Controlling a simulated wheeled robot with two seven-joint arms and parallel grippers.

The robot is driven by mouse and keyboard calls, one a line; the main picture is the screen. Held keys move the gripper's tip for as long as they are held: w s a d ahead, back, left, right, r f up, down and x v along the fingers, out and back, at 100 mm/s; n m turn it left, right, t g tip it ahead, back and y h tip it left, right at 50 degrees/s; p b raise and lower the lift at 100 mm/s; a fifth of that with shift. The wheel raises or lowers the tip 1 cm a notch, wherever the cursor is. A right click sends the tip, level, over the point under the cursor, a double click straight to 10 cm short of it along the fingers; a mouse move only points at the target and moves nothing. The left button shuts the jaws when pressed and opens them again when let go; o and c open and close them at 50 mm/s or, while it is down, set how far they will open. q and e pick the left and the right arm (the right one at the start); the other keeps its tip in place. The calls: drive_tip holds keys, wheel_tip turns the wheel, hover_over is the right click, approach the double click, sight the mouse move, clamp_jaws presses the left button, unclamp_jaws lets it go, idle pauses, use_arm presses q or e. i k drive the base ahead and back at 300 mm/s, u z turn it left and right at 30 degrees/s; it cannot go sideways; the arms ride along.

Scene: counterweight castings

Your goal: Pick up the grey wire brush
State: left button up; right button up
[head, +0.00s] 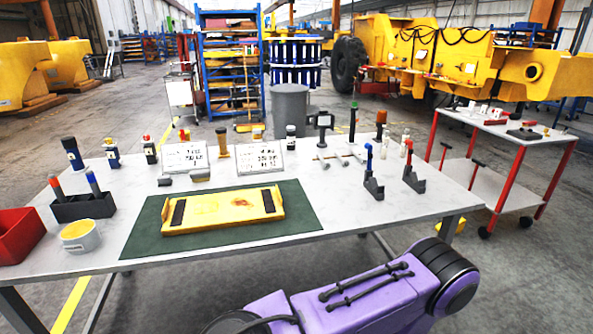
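I cannot make out the grey wire brush for certain. A small grey block with a tan edge (200,174) lies on the table behind the green mat and may be the brush. A darker small block (165,181) lies just left of it. Neither of my grippers shows in the head view; only a purple and black arm part of mine is at the bottom right, in front of the table.
The white table (360,215) carries a green mat (145,235) with a yellow casting (225,208). Bottles and signs stand behind it. A black holder (85,207), a yellow-and-white tub (80,237) and a red bin (18,235) are at left. A red-legged cart (503,128) stands right.

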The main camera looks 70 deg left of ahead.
sight(196, 176)
drive_tip(key=z, duration=0.55)
drive_tip(key=k, duration=2.65)
drive_tip(key=u, duration=1.3)
